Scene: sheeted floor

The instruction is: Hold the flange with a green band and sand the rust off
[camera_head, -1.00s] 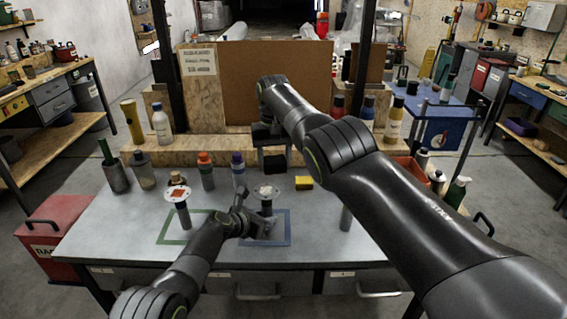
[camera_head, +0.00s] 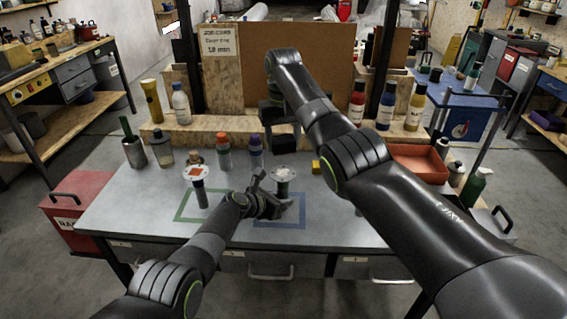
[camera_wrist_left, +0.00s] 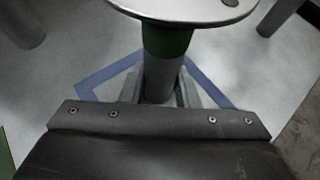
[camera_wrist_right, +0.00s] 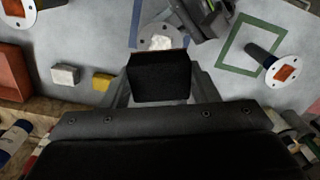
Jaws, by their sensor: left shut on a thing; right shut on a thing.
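The flange with a green band (camera_wrist_left: 167,40) stands upright, and my left gripper (camera_wrist_left: 160,92) is shut around its stem below the band. In the head view its round plate (camera_head: 284,174) is over the blue square outline, with my left gripper (camera_head: 268,200) beside it. In the right wrist view the plate (camera_wrist_right: 162,38) carries a pale patch and is partly hidden by a black block (camera_wrist_right: 158,78). My right gripper (camera_wrist_right: 160,95) is shut on that block, which also shows in the head view (camera_head: 287,143), apparently above the plate. Whether they touch is unclear.
Another flange (camera_head: 195,174) with an orange-brown patch stands left, by the green square outline (camera_head: 182,212). Several bottles stand along the back of the grey table (camera_head: 130,215). A yellow block (camera_head: 316,167) lies right of the held flange. A red tray (camera_head: 418,163) is at right.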

